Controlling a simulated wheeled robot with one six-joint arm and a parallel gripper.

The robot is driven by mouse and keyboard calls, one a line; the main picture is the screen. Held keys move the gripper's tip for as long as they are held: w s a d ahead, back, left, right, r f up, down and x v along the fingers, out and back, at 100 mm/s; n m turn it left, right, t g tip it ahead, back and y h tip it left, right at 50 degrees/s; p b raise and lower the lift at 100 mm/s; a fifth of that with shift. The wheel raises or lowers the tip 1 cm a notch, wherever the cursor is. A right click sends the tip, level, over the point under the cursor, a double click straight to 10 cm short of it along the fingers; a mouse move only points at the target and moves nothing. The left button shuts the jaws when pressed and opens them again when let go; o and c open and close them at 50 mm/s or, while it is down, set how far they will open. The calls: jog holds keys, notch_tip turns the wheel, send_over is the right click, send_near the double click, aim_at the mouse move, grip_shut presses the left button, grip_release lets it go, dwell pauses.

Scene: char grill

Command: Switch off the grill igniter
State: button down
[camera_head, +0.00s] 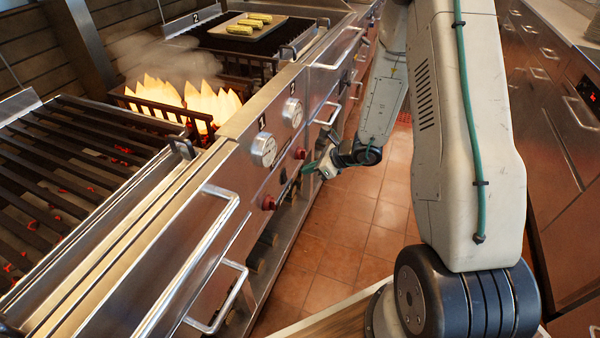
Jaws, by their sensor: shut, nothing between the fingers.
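The grill's front panel runs along the left. It carries a silver dial (264,150) under label 1 and a second silver dial (292,112) farther back. A red button (269,203) sits below the first dial, and another red button (300,154) sits farther back. A small dark fitting (283,176) lies between the buttons. I cannot tell which of these is the igniter switch. My gripper (312,169) is shut and empty, just right of the panel, near the farther red button. I cannot tell if it touches the panel.
Tall flames (190,102) and smoke rise at the grill's middle. Grill bars (65,165) with glowing coals lie at left. Corn lies on a tray (275,31) at the back. Metal handles (212,235) stick out from the front. Tiled floor (335,225) is clear; cabinets (545,110) stand right.

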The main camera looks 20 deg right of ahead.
jog(key=v, duration=0.6)
jog(key=shift+r, duration=0.5)
jog(key=shift+w, duration=0.1)
jog(key=s+a+r+n+g+y, duration=0.2)
jog(key=s+a+r+n+g, duration=0.6)
jog(key=s+r+n, duration=0.55)
jog(key=s+r+n+t+h, duration=0.2)
jog(key=s+r+n+h, duration=0.6)
jog(key=s+r+n, duration=0.6)
jog(key=shift+s+h, duration=0.4)
jog(key=shift+s, duration=0.55)
